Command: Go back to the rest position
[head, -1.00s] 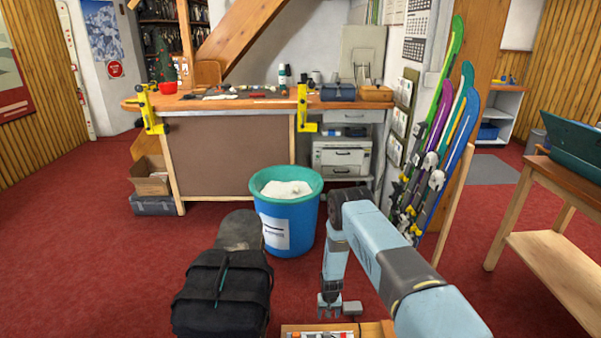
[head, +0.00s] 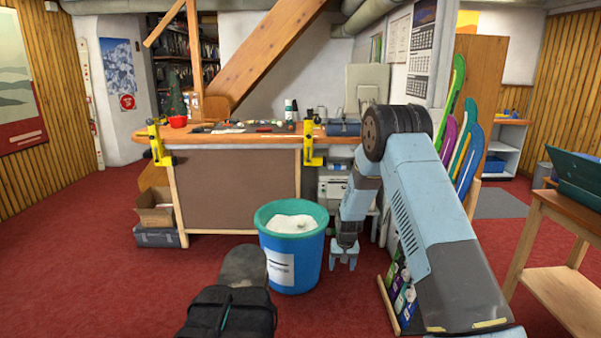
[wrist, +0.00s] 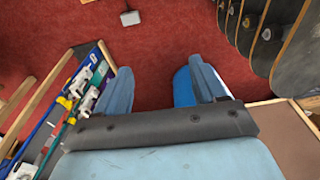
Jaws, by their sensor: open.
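My gripper (head: 343,262) hangs at the end of my light-blue arm, pointing down, just right of the blue bin (head: 295,262) in the head view. In the wrist view its two blue fingers (wrist: 150,88) stand wide apart with only red carpet between them. The gripper is open and holds nothing. It is above the floor; whether it touches the bin I cannot tell. My raised arm hides part of the bench's right end and of the ski rack.
The blue bin has a green rim and white contents. The workbench (head: 235,190) with yellow clamps stands behind. A wooden table (head: 560,270) stands far right. Carpet at left is clear.

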